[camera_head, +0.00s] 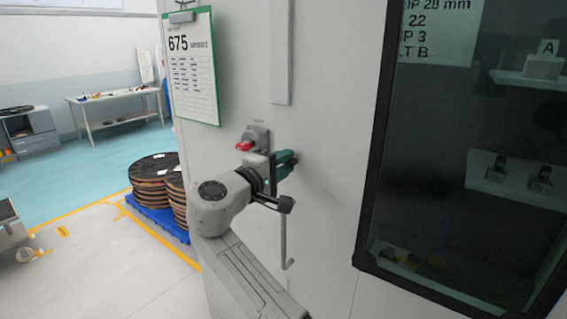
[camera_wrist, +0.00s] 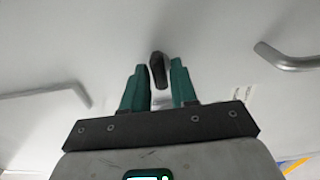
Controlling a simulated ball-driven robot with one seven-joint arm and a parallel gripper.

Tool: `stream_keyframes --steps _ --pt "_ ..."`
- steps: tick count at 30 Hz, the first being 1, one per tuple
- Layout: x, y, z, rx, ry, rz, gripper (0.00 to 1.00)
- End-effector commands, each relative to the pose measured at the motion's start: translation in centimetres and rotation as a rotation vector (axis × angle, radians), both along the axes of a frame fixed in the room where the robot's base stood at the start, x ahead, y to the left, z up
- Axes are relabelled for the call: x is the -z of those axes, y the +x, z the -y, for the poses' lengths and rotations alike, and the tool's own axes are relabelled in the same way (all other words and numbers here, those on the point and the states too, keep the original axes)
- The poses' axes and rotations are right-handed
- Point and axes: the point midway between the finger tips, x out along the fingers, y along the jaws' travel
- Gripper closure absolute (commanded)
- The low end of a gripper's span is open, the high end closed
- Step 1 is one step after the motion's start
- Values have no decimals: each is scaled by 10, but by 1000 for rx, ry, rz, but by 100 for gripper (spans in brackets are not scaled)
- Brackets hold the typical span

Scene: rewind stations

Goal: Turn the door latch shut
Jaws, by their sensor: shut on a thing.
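The door latch (camera_wrist: 157,66) is a short dark lever on the pale panel in the wrist view. It stands roughly upright in the picture, between the green fingertips of my gripper (camera_wrist: 158,76). In the head view my gripper (camera_head: 291,161) is against the white cabinet front (camera_head: 325,130), its green fingers closed on the latch. The fingers and wrist hide most of the latch there. Whether its bolt is engaged cannot be seen.
A red knob (camera_head: 244,146) on a grey plate sits just left of my gripper. A bent metal handle (camera_head: 286,245) hangs below. A dark framed window (camera_head: 440,150) is to the right, a green-edged clipboard (camera_head: 192,68) upper left.

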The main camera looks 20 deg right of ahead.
Motion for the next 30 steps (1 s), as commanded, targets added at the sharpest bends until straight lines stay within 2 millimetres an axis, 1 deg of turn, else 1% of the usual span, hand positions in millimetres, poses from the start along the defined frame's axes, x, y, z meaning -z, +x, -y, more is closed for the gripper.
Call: stream_keyframes --steps 4,5,8,9,15,19,23,30 --pt "1 1 -2 -6 -1 -2 100" --pt "1 0 -2 -6 -1 -2 71" --pt "1 0 -2 -4 -1 -1 61" --pt "1 0 -2 -4 -1 -1 60" --pt "1 0 -1 -2 0 0 60" --pt "2 -4 -7 -3 1 1 60" --pt "3 -15 -23 -6 1 2 60" --pt "4 -42 -61 -7 1 1 60"
